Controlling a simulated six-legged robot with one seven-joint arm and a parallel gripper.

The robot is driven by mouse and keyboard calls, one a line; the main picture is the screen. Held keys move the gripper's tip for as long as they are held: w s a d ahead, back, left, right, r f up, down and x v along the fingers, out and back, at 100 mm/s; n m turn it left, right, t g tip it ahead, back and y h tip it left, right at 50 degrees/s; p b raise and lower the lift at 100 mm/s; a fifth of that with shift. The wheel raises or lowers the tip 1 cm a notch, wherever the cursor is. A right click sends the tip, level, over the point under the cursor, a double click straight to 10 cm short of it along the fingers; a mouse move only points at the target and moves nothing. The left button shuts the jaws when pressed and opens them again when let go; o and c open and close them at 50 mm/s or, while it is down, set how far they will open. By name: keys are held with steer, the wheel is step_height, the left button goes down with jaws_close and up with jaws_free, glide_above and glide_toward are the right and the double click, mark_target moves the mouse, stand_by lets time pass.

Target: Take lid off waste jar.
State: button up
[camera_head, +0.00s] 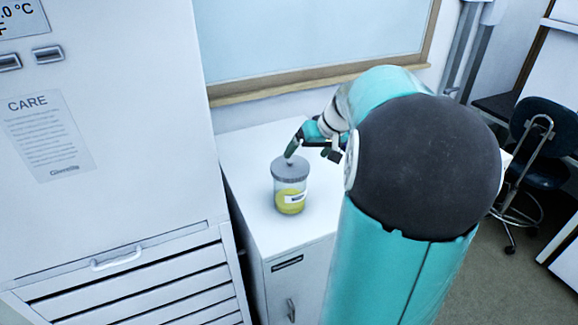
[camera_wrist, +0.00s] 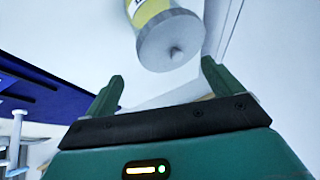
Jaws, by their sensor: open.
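The waste jar (camera_head: 290,198) is clear with yellow contents and a white label, and stands upright on a white cabinet top. Its grey lid (camera_head: 289,168) is on the jar and has a small knob on top. In the wrist view the lid (camera_wrist: 165,40) shows at the top with its knob facing me, and part of the jar (camera_wrist: 147,10) shows behind it. My gripper (camera_head: 313,151) is just above and to the right of the lid. In the wrist view my gripper (camera_wrist: 163,82) is open and empty, its two green fingers apart, with the knob beyond the fingertips.
The white cabinet (camera_head: 248,175) has free room around the jar. A tall white appliance (camera_head: 110,130) stands to the left. A window with a wooden sill (camera_head: 300,90) is behind. A dark chair (camera_head: 540,135) stands at the right.

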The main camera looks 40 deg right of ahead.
mark_target(297, 164)
steer(key=shift+x, duration=2.75)
steer(key=shift+a+r, duration=0.1)
steer(key=c, duration=1.1)
